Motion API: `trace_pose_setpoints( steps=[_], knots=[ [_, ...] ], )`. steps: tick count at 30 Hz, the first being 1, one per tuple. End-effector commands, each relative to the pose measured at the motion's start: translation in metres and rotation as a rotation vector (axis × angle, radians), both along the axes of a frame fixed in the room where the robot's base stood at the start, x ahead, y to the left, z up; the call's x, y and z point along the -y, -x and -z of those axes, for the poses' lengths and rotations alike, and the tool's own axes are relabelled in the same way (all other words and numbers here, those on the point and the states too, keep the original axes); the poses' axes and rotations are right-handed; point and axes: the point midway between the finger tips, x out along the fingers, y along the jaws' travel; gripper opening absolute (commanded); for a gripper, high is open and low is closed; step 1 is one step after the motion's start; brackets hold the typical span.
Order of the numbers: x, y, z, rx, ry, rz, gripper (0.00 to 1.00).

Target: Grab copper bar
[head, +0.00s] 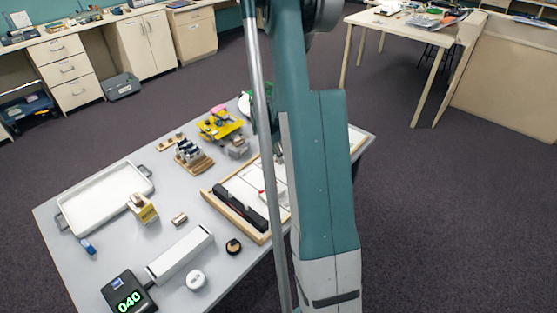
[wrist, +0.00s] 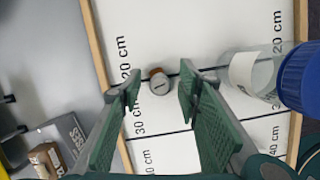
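My gripper (wrist: 160,90) is open, its two green-padded fingers well apart in the wrist view. A small round piece (wrist: 158,82) with a grey marked top and a copper-brown side shows between the fingertips, with a gap on both sides. It seems to stand on a white board (wrist: 215,28) printed with cm marks. It may be the copper bar, but I cannot tell for sure. In the head view my arm hides the gripper and this piece.
A clear bottle with a blue cap (wrist: 302,78) is close to the right finger. Boxes (wrist: 62,140) sit at lower left. In the head view the table holds a white tray (head: 66,222), a long white block (head: 180,254) and a display reading 040 (head: 128,300).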

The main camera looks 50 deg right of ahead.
Motion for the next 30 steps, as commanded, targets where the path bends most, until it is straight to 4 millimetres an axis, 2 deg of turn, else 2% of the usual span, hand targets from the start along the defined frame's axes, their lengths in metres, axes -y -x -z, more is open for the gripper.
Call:
trace_pose_setpoints(
  steps=[17,18,24,30],
  knots=[
    [0.0005,0.0,0.0021,0.0,0.0,0.0,0.34],
    [0.0005,0.0,0.0021,0.0,0.0,0.0,0.33],
    [0.0005,0.0,0.0021,0.0,0.0,0.0,0.06],
    [0.0005,0.0,0.0021,0.0,0.0,0.0,0.05]
  ],
)
